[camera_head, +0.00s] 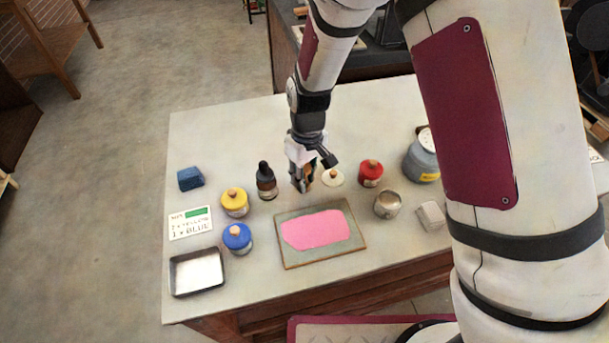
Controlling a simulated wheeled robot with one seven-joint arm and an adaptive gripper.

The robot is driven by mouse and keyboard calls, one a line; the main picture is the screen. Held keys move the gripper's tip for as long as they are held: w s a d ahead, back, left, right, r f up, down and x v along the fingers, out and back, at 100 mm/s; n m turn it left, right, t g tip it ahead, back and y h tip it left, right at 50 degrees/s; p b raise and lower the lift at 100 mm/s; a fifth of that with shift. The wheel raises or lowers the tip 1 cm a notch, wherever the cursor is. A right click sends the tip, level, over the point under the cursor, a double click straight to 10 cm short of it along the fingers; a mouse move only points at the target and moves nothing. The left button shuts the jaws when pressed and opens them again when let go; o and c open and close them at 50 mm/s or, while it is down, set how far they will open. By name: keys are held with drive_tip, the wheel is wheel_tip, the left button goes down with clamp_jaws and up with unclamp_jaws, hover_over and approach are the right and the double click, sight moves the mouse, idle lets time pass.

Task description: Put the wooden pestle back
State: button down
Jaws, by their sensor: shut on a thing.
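My gripper (303,183) is over the middle of the white table, behind the board with the pink sheet. Its fingers point down and are shut on a small brown thing, which looks like the wooden pestle (309,173); the fingers hide most of it. I cannot tell whether its lower end touches the table. Just right of the gripper is a small cream round piece (327,181) with a wooden-looking knob at its middle, like a lid or dish.
Around the gripper stand a dark dropper bottle (266,183), yellow jar (234,204), blue jar (238,240), red jar (370,174) and metallic pot (387,205). The framed board (294,258) lies in front. A tray (174,282) is front left; a grey-blue jar (420,161) is right.

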drive_tip(key=shift+f, duration=0.1)
drive_tip(key=c, duration=1.4)
unclamp_jaws()
drive_tip(key=shift+o, duration=0.2)
drive_tip(key=r, duration=1.2)
drive_tip(key=shift+w+d+r, duration=0.1)
drive_tip(key=shift+d, duration=0.15)
drive_tip(key=shift+r, duration=0.1)
